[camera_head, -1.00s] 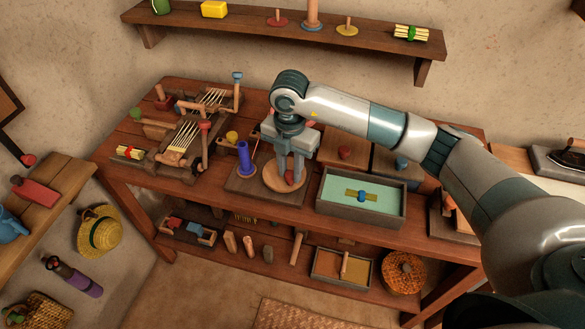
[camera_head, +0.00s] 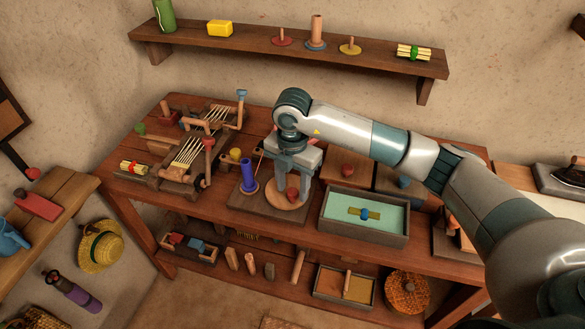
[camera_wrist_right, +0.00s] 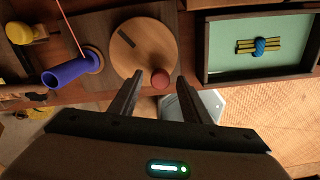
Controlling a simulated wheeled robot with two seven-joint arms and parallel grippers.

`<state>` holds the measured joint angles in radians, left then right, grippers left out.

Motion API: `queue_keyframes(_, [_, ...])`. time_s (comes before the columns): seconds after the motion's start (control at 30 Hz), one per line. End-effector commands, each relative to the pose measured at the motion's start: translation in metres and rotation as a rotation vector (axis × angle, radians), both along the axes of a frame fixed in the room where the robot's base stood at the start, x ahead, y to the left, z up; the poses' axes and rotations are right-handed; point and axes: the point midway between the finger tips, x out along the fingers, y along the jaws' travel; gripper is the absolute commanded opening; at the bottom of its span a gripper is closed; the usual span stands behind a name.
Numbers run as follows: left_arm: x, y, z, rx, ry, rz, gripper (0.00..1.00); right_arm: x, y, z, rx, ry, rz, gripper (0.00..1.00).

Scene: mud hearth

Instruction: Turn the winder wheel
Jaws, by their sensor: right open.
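The winder wheel is a round wooden disc (camera_head: 274,194) lying flat on a dark board on the bench, with a red knob (camera_head: 292,193) near its front edge. In the right wrist view the disc (camera_wrist_right: 138,45) shows a dark bar on its top, and the red knob (camera_wrist_right: 160,79) sits between my fingertips. My right gripper (camera_head: 293,182) points down over the disc. Its open fingers (camera_wrist_right: 159,77) stand on either side of the knob with gaps showing. A blue spool (camera_head: 248,174) stands left of the disc on the same board, with a reddish thread beside it. My left gripper is out of view.
A grey tray (camera_head: 328,228) with a green bed stands close to the right of the board. A wooden loom-like frame (camera_head: 209,150) is at the left. A wall shelf (camera_head: 375,63) runs behind, and a lower shelf holds several blocks and a basket (camera_head: 408,293).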

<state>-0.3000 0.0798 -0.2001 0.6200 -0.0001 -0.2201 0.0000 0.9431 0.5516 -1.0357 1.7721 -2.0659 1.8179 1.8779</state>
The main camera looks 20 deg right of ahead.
Motion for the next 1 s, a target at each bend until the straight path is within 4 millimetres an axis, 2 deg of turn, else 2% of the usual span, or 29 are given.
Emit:
queue_keyframes(0.17, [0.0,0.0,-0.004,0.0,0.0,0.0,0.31,0.001,0.0,0.011,0.001,-0.002,0.0,0.43])
queue_keyframes(0.37, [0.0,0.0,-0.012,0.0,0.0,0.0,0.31,0.001,0.0,0.039,0.001,-0.004,0.001,0.43])
queue_keyframes(0.47, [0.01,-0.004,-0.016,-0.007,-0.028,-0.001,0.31,0.001,0.0,0.058,0.0,-0.005,0.001,0.43])
queue_keyframes(0.53, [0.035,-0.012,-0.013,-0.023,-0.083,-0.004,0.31,0.002,0.0,0.072,0.001,-0.006,0.001,0.43])
queue_keyframes(0.6, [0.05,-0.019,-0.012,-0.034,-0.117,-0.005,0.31,0.001,0.0,0.086,0.0,-0.006,0.001,0.43])
queue_keyframes(0.8, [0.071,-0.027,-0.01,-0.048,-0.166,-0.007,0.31,0.001,-0.001,0.125,-0.001,-0.006,0.0,0.43])
queue_keyframes(1.0, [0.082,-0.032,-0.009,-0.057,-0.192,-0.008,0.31,0.001,-0.001,0.152,0.0,-0.006,-0.001,0.43])
